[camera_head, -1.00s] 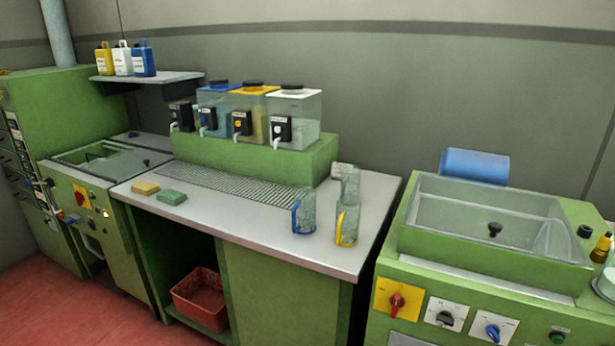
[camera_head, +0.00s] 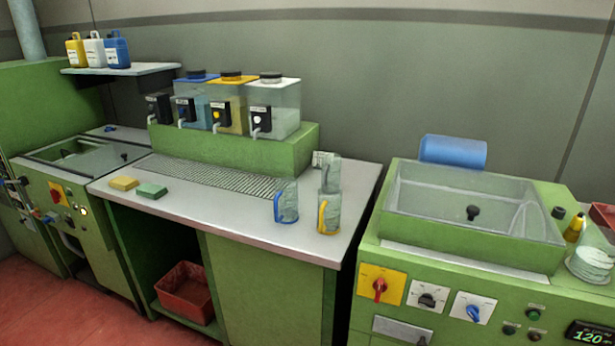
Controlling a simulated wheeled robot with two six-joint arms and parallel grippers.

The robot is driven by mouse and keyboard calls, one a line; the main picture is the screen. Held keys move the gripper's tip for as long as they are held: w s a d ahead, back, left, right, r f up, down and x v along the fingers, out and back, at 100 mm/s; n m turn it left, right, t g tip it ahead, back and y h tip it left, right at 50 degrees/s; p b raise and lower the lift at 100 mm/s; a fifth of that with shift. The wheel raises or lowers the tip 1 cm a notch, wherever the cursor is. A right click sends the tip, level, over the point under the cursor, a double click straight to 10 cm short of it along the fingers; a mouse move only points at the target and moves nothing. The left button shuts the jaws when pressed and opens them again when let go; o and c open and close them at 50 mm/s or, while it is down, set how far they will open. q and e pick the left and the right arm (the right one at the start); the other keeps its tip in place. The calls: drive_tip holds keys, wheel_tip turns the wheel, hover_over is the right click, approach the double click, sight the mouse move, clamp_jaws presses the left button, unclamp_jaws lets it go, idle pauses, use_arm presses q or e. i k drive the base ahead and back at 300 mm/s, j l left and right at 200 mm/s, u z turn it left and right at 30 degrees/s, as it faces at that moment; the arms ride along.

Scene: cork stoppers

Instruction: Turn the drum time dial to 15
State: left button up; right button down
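The right-hand green machine has a black-knobbed dial (camera_head: 427,300) and a blue-knobbed dial (camera_head: 472,312), each on a white plate. Their markings are too small to read. I cannot tell which of them is the drum time dial. Left of them is a red rotary switch (camera_head: 380,289) on a yellow plate. A green-lit display (camera_head: 588,337) at the lower right edge reads 120 and is partly cut off. The left-hand machine also has a red switch on yellow (camera_head: 57,193) and small knobs beside it. Neither of my grippers is in view.
Between the machines stands a counter (camera_head: 230,216) with two sponges, several clear jugs and a row of liquid dispensers. A red bin (camera_head: 184,291) sits beneath it. Red floor (camera_head: 75,320) is open at the lower left. A clear lid (camera_head: 480,205) covers the right machine.

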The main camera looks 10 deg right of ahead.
sight(427, 300)
drive_tip(key=z, duration=0.9)
